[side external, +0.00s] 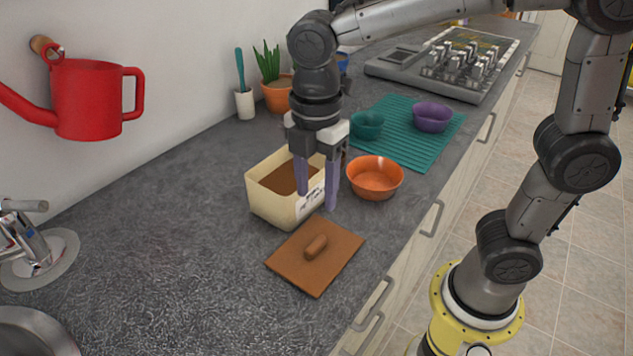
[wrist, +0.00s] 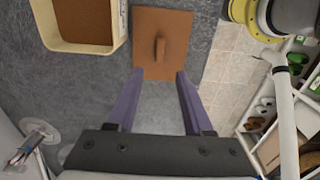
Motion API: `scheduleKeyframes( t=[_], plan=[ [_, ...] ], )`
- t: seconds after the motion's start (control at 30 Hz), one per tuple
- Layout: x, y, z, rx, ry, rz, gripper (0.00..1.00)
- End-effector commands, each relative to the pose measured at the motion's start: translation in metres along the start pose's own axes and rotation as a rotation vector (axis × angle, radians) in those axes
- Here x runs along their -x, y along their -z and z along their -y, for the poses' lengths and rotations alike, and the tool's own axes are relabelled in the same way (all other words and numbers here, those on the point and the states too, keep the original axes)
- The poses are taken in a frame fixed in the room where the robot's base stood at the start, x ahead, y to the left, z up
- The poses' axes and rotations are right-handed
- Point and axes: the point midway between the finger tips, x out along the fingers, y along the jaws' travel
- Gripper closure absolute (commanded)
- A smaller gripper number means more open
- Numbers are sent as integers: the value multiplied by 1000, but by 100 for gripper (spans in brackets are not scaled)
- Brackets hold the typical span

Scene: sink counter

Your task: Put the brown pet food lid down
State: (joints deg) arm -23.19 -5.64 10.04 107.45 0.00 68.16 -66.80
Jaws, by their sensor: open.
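The brown pet food lid (side external: 328,268) lies flat on the grey counter, near its front edge, with its handle on top. The cream pet food box (side external: 268,210) stands open beside it with brown contents inside. My gripper (side external: 317,200) is open and empty, its two purple fingers pointing down above the counter near the box and lid. In the wrist view the lid (wrist: 175,30) lies beyond the open fingertips (wrist: 160,75), apart from them, with the box (wrist: 50,42) to its left.
An orange bowl (side external: 375,178) sits right of the box. A teal mat (side external: 408,140) behind it holds a teal bowl (side external: 366,125) and a purple bowl (side external: 432,117). A red watering can (side external: 88,98) hangs on the wall. The counter left of the box is clear.

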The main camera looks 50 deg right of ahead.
Motion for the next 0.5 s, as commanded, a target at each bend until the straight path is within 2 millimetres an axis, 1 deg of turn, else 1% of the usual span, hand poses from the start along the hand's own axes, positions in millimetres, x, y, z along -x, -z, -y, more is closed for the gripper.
scheduleKeyframes(
  t=[0.03, 0.17, 0.27, 0.37, 0.47, 0.5],
  plan=[
    [4, 0, 0, 0, -1, -1, 49],
    [7, -1, 0, -5, -3, -1, 49],
    [11, -9, 5, -77, -24, -11, 49],
    [19, -30, 18, -271, -81, -41, 49],
    [25, -59, 40, -561, -161, -95, 49],
    [26, -69, 50, -687, -194, -123, 49]
  ],
)
